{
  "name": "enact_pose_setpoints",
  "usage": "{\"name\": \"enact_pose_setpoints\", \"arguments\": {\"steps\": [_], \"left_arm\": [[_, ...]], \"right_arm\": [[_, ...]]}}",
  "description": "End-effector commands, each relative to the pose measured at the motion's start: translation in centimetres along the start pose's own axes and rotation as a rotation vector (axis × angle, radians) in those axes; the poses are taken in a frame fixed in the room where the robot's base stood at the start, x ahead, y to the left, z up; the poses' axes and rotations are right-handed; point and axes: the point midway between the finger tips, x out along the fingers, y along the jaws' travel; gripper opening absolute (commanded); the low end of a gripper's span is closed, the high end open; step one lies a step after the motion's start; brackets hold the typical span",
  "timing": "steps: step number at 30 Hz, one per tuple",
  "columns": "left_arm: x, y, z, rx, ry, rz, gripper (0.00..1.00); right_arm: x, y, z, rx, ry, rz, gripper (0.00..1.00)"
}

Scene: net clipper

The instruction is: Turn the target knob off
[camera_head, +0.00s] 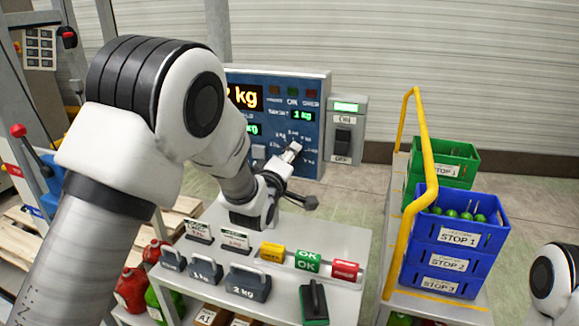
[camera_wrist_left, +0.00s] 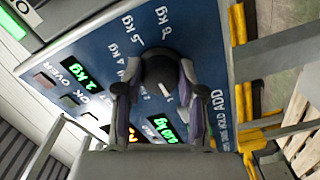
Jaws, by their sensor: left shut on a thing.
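A blue control panel (camera_head: 312,90) with green and orange weight readouts stands behind the table. My left gripper (camera_head: 291,152) reaches its lower right part. In the left wrist view a round black knob (camera_wrist_left: 162,72) sits on the panel between the two fingers of my left gripper (camera_wrist_left: 160,90), which is shut on it. A short white mark shows on the knob's lower side. Weight labels such as ".5 kg" and "2 kg" ring it; others are covered by the fingers. In the head view the knob is hidden behind the gripper. My right gripper is out of view.
A grey switch box (camera_head: 345,130) with ON and OFF labels stands right of the panel. Weights (camera_head: 247,283), signs and coloured blocks (camera_head: 307,261) sit on the table below my arm. A yellow rail (camera_head: 428,150) and blue crates (camera_head: 445,260) stand at the right.

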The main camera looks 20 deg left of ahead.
Motion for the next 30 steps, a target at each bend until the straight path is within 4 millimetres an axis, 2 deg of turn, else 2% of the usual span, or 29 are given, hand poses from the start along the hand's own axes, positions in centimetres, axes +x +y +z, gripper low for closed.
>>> {"name": "enact_pose_setpoints", "arguments": {"steps": [3, 15, 30], "left_arm": [[0.1, 0.2, -0.1, -0.105, 0.006, 0.011, 0.04], [0.1, 0.3, -0.2, -0.384, 0.004, 0.010, 0.04], [0.1, 0.5, -0.3, -0.468, 0.004, 0.010, 0.04]], "right_arm": [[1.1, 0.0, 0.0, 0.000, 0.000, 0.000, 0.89], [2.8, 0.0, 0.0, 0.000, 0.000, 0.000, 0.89], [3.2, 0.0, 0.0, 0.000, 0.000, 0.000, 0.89]]}}
